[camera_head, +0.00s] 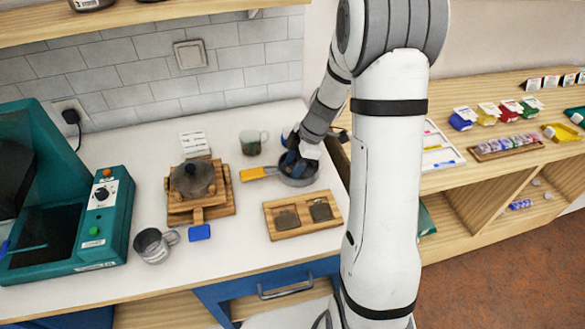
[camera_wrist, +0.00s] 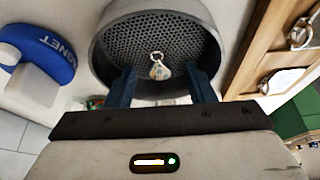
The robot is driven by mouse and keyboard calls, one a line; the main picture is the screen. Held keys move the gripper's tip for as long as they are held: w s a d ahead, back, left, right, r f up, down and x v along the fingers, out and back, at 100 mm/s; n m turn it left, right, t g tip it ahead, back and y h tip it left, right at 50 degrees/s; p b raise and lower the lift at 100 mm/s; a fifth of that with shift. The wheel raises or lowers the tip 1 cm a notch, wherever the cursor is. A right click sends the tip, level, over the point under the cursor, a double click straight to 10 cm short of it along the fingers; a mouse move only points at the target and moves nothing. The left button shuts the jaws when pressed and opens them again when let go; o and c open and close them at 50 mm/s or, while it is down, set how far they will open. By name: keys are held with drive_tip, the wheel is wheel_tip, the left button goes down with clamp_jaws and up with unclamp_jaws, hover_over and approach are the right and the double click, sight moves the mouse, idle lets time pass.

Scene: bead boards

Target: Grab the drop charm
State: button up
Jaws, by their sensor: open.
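The drop charm (camera_wrist: 158,69), a small pale drop with a metal ring at its top, lies on the perforated floor of a round grey pan (camera_wrist: 118,27) in the wrist view. My gripper (camera_wrist: 161,74) is open, its two dark blue fingers reaching over the pan's near rim, one on each side of the charm. I cannot tell whether they touch it. In the head view the grey pan (camera_head: 301,180) with its orange handle stands on the white counter, and my gripper (camera_head: 291,162) is down at it; the charm cannot be made out there.
A blue piece marked MAGNET (camera_wrist: 45,52) lies left of the pan in the wrist view. A two-well wooden tray (camera_head: 303,230) sits in front of the pan. A glass cup (camera_head: 252,142) stands behind it. A wooden stand (camera_head: 225,207), grey mug (camera_head: 153,246) and teal machine (camera_head: 110,225) are left.

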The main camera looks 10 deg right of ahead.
drive_tip(key=c, duration=1.1)
drive_tip(key=shift+o, duration=0.2)
drive_tip(key=shift+r, duration=0.1)
